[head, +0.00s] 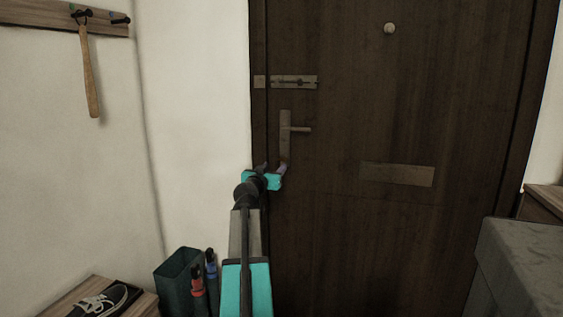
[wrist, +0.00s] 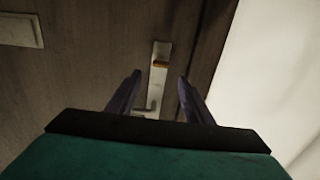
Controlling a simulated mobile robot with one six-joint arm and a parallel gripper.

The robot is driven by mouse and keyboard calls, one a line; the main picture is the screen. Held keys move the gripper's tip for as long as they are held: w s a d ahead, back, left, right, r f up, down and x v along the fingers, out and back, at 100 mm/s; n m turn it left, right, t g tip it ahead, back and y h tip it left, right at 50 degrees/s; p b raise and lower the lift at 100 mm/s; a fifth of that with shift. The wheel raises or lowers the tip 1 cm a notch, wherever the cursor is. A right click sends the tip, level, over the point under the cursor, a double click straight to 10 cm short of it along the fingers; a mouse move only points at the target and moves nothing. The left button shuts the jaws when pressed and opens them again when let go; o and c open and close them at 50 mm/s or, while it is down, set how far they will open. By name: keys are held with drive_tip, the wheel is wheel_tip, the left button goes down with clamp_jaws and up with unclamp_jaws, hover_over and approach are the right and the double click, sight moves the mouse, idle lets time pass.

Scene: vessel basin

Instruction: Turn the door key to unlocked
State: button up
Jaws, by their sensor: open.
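The dark wooden door (head: 350,230) is shut. Its metal lock plate (head: 285,120) carries a lever handle (head: 300,129) that points right. In the wrist view the lock plate (wrist: 163,49) has a small orange-brown key (wrist: 160,64) near its end, and the handle (wrist: 151,106) shows nearer the gripper palm. My gripper (head: 273,166) is at the lower end of the plate in the head view. In the wrist view my gripper (wrist: 159,78) is open and empty, with the key between and just beyond its fingertips. Whether the fingers touch the key cannot be told.
A sliding bolt (head: 290,82) sits above the handle, and a mail-slot plate (head: 397,174) is to its right. A bin (head: 178,275) with umbrellas (head: 211,270) and a shoe bench (head: 140,304) stand at lower left. A grey box-like surface (head: 525,260) is at right.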

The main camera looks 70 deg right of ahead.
sight(281, 160)
drive_tip(key=shift+w+d, duration=0.2)
drive_tip(key=shift+d, duration=2.8)
drive_tip(key=shift+w+d, duration=0.15)
drive_tip(key=shift+d, duration=2.8)
